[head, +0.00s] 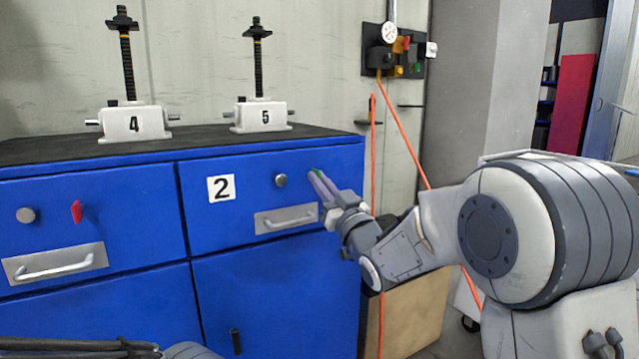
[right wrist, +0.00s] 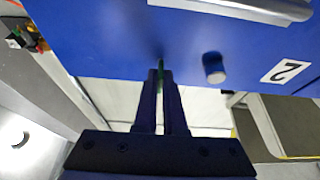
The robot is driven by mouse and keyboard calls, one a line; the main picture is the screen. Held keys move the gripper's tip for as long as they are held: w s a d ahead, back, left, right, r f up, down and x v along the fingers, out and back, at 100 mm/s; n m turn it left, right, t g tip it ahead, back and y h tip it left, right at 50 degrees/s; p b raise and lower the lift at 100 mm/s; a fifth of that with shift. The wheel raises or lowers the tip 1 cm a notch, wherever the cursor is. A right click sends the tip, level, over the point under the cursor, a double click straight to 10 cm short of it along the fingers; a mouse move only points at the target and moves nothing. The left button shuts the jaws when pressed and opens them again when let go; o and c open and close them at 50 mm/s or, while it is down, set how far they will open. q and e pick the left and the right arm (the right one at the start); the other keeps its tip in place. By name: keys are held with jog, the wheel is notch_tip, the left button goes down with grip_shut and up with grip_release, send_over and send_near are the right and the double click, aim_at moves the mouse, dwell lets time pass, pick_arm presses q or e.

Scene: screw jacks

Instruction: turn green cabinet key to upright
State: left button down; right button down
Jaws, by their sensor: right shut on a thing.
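The green key (head: 316,172) sits on the front of the blue drawer marked 2, right of the round knob (head: 280,181). Only a small piece of it shows in the head view. In the right wrist view the key (right wrist: 161,68) is a thin green edge between the fingertips. My right gripper (head: 320,184) is shut on it, with the fingers against or close to the drawer front. The fingers hide most of the key, so its angle is hard to tell. The fingers of my left gripper are not in view.
A red key (head: 76,211) stands on the left drawer beside another knob (head: 26,215). A bar handle (head: 287,219) is just below my right gripper. Screw jacks 4 (head: 134,123) and 5 (head: 262,116) stand on the cabinet top. An orange hose (head: 374,150) hangs to the right.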

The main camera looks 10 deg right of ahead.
jog(key=c, duration=1)
grip_release()
jog(key=v, duration=1)
jog(key=shift+s, duration=0.25)
jog(key=shift+f, duration=0.1)
